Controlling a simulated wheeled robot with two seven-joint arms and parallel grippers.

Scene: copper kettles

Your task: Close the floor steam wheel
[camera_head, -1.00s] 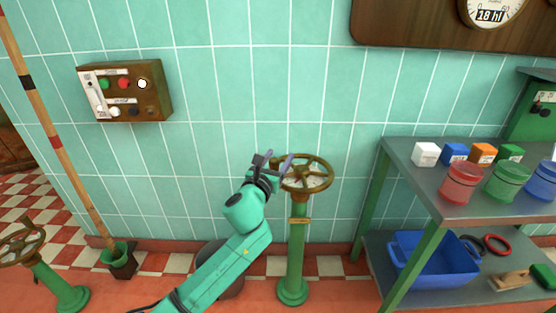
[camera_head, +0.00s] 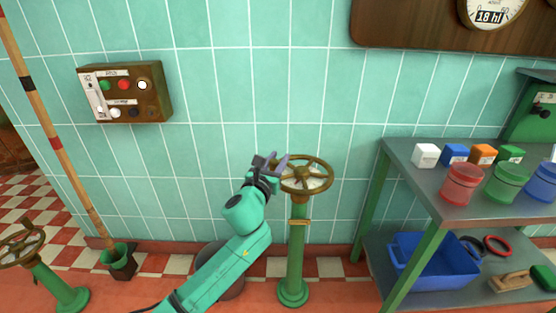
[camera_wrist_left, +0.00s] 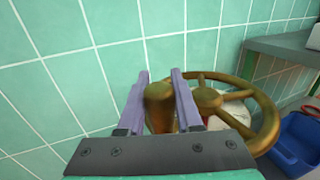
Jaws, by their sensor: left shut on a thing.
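The floor steam wheel (camera_head: 318,163) is a brass handwheel lying flat on top of a green floor post (camera_head: 297,250), in front of the tiled wall. A pale dial plate (camera_head: 313,183) shows between its spokes. My left gripper (camera_head: 278,163) is at the left side of the wheel's rim. In the left wrist view the wheel (camera_wrist_left: 262,112) extends to the right, and its brass knob (camera_wrist_left: 158,104) stands between the two purple fingers of my left gripper (camera_wrist_left: 166,92). The fingers are shut on this knob. My right gripper is not in view.
A second brass wheel (camera_head: 22,246) on a green post stands at lower left, beside a long striped pole (camera_head: 55,135). A grey metal shelf (camera_head: 440,205) with jars, small boxes and a blue bin (camera_head: 437,268) stands to the right. A button box (camera_head: 125,92) hangs on the wall.

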